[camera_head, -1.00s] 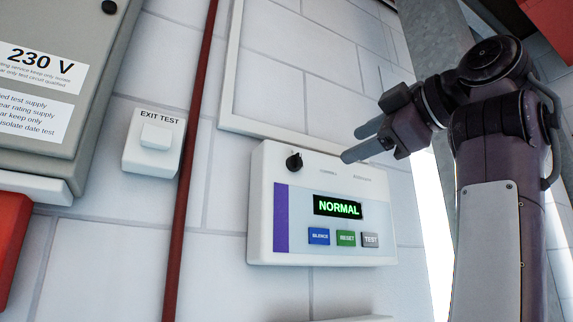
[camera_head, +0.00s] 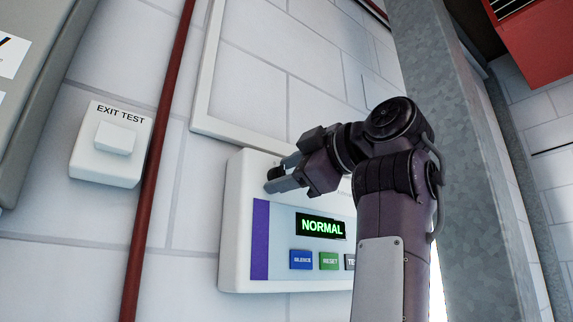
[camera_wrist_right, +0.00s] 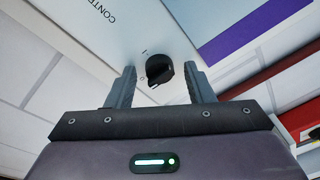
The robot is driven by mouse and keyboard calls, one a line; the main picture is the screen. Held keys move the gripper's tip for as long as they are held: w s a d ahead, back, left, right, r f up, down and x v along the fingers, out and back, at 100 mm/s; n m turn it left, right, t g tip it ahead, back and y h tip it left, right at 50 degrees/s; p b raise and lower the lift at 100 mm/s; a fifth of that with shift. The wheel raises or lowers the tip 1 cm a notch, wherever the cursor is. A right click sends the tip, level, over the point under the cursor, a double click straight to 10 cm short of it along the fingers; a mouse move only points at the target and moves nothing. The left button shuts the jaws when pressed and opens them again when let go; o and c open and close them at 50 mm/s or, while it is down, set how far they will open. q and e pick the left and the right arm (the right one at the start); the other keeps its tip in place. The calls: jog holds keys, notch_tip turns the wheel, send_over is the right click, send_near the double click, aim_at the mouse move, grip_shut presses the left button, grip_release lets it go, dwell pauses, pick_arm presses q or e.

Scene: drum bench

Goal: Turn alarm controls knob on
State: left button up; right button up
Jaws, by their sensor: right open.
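The alarm controls panel (camera_head: 235,225) is a white box on the wall with a purple strip and a green "NORMAL" display (camera_head: 321,227). Its black knob (camera_wrist_right: 159,69) shows in the right wrist view between the two fingertips, with small marks beside it. In the head view the knob (camera_head: 275,171) is mostly hidden behind the fingers. My right gripper (camera_head: 278,174) is open at the panel's upper left corner; it also shows in the right wrist view (camera_wrist_right: 158,82) with a finger on either side of the knob. I cannot tell whether the fingers touch it. My left gripper is not in view.
Blue, green and grey buttons (camera_head: 328,261) sit below the display. A white "EXIT TEST" box (camera_head: 100,165) is on the wall to the left. A dark red pipe (camera_head: 160,130) runs between it and the panel. A grey column (camera_head: 470,170) stands to the right.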

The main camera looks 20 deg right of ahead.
jog(key=shift+s+d, duration=0.1)
jog(key=shift+s, duration=0.1)
jog(key=c, duration=0.9)
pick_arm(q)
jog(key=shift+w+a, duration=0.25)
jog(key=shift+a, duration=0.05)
pick_arm(e)
jog(key=shift+c, duration=0.2)
pick_arm(q)
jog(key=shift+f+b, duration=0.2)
jog(key=shift+b, duration=0.1)
pick_arm(e)
jog(key=shift+m, duration=0.4)
jog(key=m+b, duration=0.1)
jog(key=m, duration=0.2)
jog(key=shift+t, duration=0.3)
jog(key=m+b, duration=0.2)
jog(key=m, duration=0.2)
jog(key=shift+m, duration=0.4)
jog(key=m+t, duration=0.1)
jog(key=m, duration=0.4)
jog(key=shift+h+b, duration=0.3)
jog(key=shift+b, duration=0.1)
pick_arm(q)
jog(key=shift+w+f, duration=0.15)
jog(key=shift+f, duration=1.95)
pick_arm(e)
jog(key=shift+m+t+h, duration=0.4)
jog(key=shift+m, duration=2.2)
